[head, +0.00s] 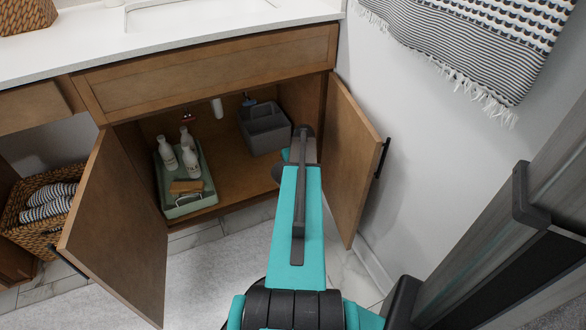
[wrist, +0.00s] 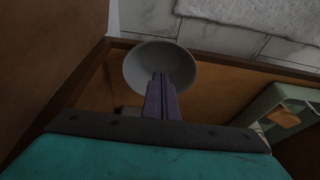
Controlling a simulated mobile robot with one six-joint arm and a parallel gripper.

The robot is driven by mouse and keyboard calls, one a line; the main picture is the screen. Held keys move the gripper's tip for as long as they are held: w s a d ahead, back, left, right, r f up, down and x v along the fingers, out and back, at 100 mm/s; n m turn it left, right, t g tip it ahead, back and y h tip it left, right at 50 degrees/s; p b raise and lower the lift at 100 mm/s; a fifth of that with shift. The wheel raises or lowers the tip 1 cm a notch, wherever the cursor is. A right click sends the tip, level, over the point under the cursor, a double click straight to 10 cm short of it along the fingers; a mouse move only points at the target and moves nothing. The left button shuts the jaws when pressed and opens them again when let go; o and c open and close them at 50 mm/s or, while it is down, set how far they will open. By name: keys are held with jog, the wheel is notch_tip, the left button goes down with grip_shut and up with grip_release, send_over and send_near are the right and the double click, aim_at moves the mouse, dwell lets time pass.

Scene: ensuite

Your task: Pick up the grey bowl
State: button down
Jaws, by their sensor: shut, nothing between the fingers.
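The grey bowl (wrist: 150,58) shows in the wrist view, near the front edge of the cabinet floor. My gripper (wrist: 161,78) is shut and empty, and its fingertips overlap the bowl in this view. I cannot tell whether they touch it. The dark end of my arm shows there near the right side of the opening.
A green tray (head: 165,192) with white bottles (head: 190,160) and a brush stands left in the cabinet. A grey caddy (head: 270,139) stands at the back. Open doors flank the opening, left (head: 120,225) and right (head: 352,150). Some cabinet floor between them is bare.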

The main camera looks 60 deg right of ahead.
jog(key=shift+s+r, duration=0.1)
jog(key=shift+r, duration=0.1)
